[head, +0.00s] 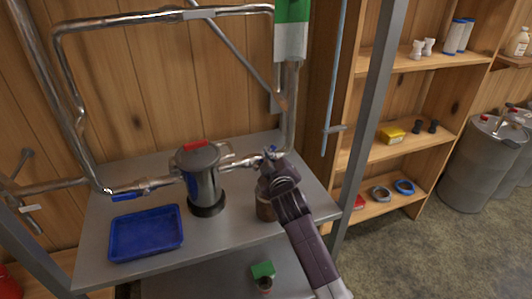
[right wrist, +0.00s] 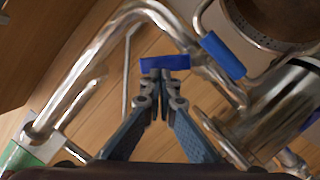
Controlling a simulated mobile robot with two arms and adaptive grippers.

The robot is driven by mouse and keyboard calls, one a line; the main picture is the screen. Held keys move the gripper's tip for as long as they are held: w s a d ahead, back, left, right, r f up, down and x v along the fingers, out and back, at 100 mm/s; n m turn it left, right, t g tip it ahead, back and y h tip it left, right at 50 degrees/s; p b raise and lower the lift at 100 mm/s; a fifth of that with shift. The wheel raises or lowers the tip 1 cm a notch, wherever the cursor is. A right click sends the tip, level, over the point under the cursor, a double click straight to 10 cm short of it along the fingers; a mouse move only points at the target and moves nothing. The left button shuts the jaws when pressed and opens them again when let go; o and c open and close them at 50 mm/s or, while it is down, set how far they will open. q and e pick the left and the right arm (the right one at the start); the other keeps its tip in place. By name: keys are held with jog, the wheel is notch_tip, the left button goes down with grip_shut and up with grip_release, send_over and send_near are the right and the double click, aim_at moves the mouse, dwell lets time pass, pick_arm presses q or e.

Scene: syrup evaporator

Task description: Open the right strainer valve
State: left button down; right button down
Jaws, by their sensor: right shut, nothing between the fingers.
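The strainer (head: 202,178) is a grey metal canister with a red lid handle, standing on the metal bench. Pipes join it on both sides. The right valve's blue handle (head: 272,152) shows at the pipe right of the strainer, partly hidden by my right gripper (head: 272,160). In the right wrist view this blue handle (right wrist: 165,62) lies across just beyond the fingertips of my right gripper (right wrist: 163,82). The fingers are shut and empty; I cannot tell whether they touch the handle. The left valve's blue handle (head: 128,197) lies along the left pipe. My left gripper is not in view.
A blue tray (head: 146,233) sits on the bench's front left. A brown jar (head: 265,205) stands partly behind my right gripper. A green-and-white object (head: 291,28) hangs by the upright pipe. Wooden shelves (head: 425,148) and grey drums (head: 476,165) stand at right.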

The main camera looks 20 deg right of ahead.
jog(key=d+f+m+y+p, duration=0.1)
jog(key=m, duration=0.1)
jog(key=d+f+m+y+p, duration=0.1)
jog(key=d+f+m+p, duration=0.1)
jog(key=shift+d+m, duration=0.15)
jog(key=shift+m, duration=0.25)
jog(key=shift+w+d+f, duration=0.1)
jog(key=shift+f, duration=0.05)
dwell(0.7)
dwell(0.4)
